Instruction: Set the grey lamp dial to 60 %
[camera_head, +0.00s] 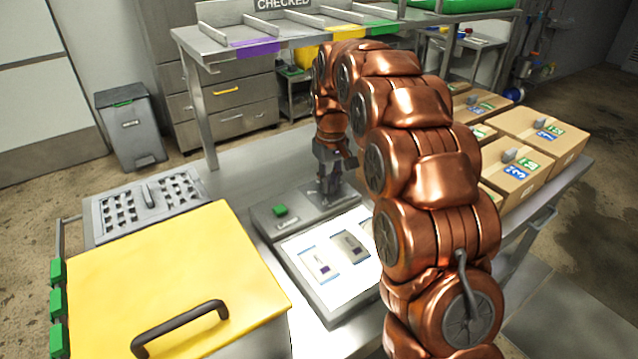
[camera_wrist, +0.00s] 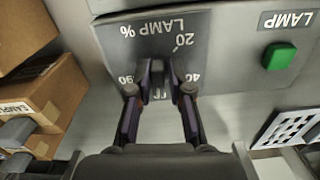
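The grey lamp dial (camera_wrist: 158,81) is on a dark grey plate (camera_wrist: 203,49) marked LAMP %, which appears upside down in the wrist view. Its marks 20 and 40 can be read; another number at the left is partly covered by a finger. My gripper (camera_wrist: 158,74) has its fingertips on both sides of the dial, close against it, and they hide much of it and its pointer. In the head view my gripper (camera_head: 330,196) points down at the far end of the light panel's housing, and the dial is hidden there.
A green button (camera_head: 280,210) marked LAMP sits beside the dial. The lit panel (camera_head: 318,239) holds several small pouches. A yellow-lidded box (camera_head: 150,270) and a perforated tray (camera_head: 105,222) stand left; cartons (camera_head: 525,140) stand right. A shelf (camera_head: 285,35) overhangs behind.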

